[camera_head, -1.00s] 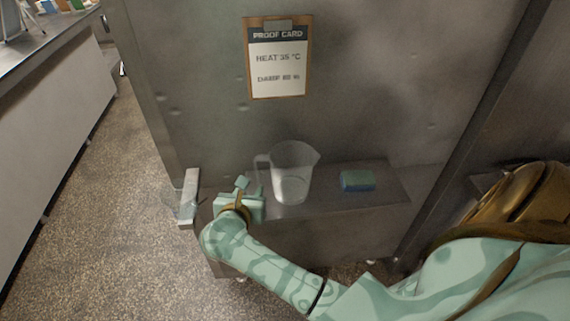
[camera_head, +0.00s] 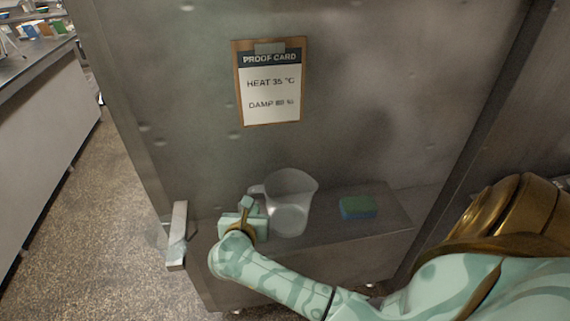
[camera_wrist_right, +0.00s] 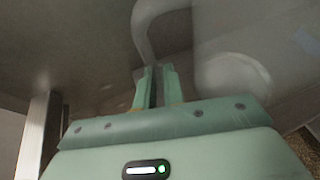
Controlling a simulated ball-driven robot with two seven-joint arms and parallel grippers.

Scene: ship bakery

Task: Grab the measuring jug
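The measuring jug (camera_head: 291,207) is a translucent, empty-looking jug standing upright on a low metal ledge (camera_head: 345,238). Its handle points left, and the handle also shows in the right wrist view (camera_wrist_right: 143,28). My right gripper (camera_head: 251,206) is at the handle, on the jug's left side. In the right wrist view the gripper's fingers (camera_wrist_right: 157,82) are close together, with the lower end of the handle at their tips; they look shut on it. The exact contact is partly hidden. My left gripper is not in view.
A blue-green sponge (camera_head: 357,207) lies on the ledge right of the jug. A proof card (camera_head: 271,85) hangs on the metal wall behind. A pale upright bar (camera_head: 178,235) stands left of the ledge. Open floor (camera_head: 100,215) lies further left, before a counter.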

